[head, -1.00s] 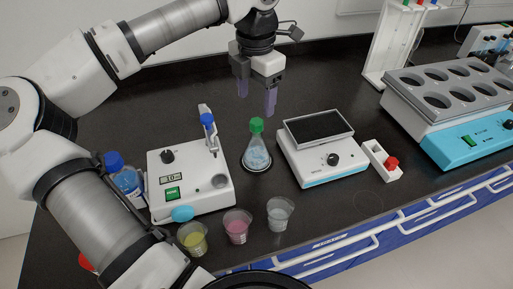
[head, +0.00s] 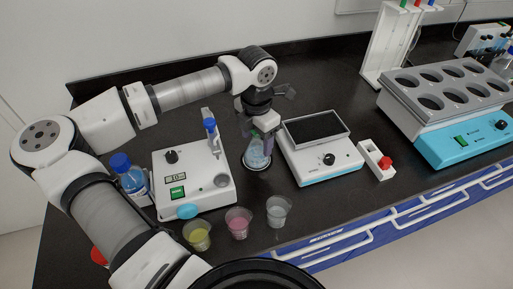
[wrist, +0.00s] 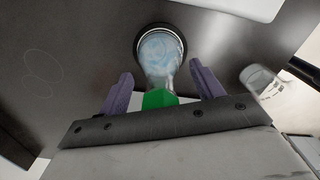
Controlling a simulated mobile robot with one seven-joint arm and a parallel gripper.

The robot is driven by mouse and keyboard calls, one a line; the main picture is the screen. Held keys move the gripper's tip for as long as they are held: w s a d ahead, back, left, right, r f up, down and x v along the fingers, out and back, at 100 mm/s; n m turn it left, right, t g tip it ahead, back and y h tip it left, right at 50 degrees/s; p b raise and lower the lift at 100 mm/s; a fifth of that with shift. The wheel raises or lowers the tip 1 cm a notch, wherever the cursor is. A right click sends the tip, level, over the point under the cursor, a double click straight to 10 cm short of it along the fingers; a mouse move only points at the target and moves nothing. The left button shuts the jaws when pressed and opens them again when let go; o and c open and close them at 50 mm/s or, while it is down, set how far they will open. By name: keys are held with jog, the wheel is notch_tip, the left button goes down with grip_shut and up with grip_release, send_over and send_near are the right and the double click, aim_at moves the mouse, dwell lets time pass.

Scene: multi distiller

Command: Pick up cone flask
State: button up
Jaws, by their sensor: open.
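The cone flask (head: 257,157) stands upright on a dark round pad (head: 257,167) between the two white devices. It holds pale blue liquid. In the wrist view the flask (wrist: 160,58) has a green cap (wrist: 159,98) pointing toward my gripper. My gripper (wrist: 161,82) is open, with one purple finger on each side of the flask's neck and cap and a visible gap on both sides. In the head view my gripper (head: 258,139) is over the flask from above and hides its cap.
A white dosing device (head: 193,180) is close on the left and a device with a dark plate (head: 322,150) close on the right. Cups of yellow (head: 198,236), pink (head: 238,222) and clear liquid (head: 278,210) stand in front.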

grip_shut()
dwell(0.4)
notch_tip(320, 180, up, 20)
jog(key=b, duration=0.3)
jog(key=shift+b, duration=0.4)
